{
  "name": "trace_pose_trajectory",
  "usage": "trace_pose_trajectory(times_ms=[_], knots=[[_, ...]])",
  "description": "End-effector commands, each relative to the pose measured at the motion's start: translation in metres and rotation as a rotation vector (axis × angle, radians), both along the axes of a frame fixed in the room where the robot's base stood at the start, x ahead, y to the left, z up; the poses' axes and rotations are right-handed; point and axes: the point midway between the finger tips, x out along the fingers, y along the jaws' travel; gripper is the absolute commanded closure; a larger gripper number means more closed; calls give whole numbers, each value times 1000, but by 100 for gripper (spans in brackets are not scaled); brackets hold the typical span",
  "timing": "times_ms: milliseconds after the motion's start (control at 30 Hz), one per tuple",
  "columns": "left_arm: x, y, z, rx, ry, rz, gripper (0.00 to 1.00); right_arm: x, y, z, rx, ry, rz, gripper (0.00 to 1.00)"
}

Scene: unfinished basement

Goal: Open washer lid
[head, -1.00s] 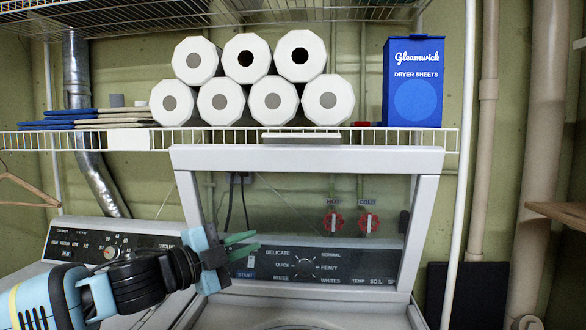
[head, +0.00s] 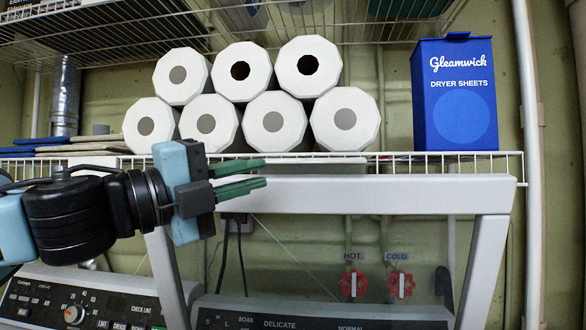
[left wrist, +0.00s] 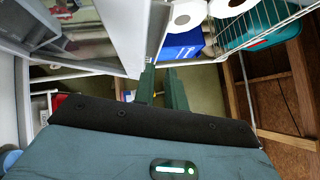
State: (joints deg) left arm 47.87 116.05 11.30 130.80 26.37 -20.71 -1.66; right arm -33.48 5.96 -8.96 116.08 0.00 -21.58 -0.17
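The washer lid (head: 345,190) stands raised and nearly upright in the head view, a light grey frame around a clear window. The washer's control panel (head: 300,318) shows through the window, low in the picture. My left gripper (head: 254,177) appears in front of the left part of the lid's top edge; I cannot tell if it touches. Its two green fingers are a little apart with nothing seen between them. The fingers also show in the left wrist view (left wrist: 160,88), with a gap between them. My right gripper is in neither view.
A wire shelf (head: 400,166) runs just above and behind the lid. It holds several white paper rolls (head: 275,121) and a blue dryer sheets box (head: 455,97). Red hot and cold valves (head: 400,284) are behind the window. Another control panel (head: 85,305) is at the lower left.

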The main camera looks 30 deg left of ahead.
Motion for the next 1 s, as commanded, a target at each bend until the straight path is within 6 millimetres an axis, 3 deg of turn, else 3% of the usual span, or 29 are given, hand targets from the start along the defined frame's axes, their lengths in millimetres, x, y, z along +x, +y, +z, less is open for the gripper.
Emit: trace_pose_trajectory(times_ms=[767, 1000], knots=[[60, -21, 12, 0, 4, 2, 87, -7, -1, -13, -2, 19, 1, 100], [70, -26, 16, -1, 1, 0, 87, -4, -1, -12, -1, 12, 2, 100]])
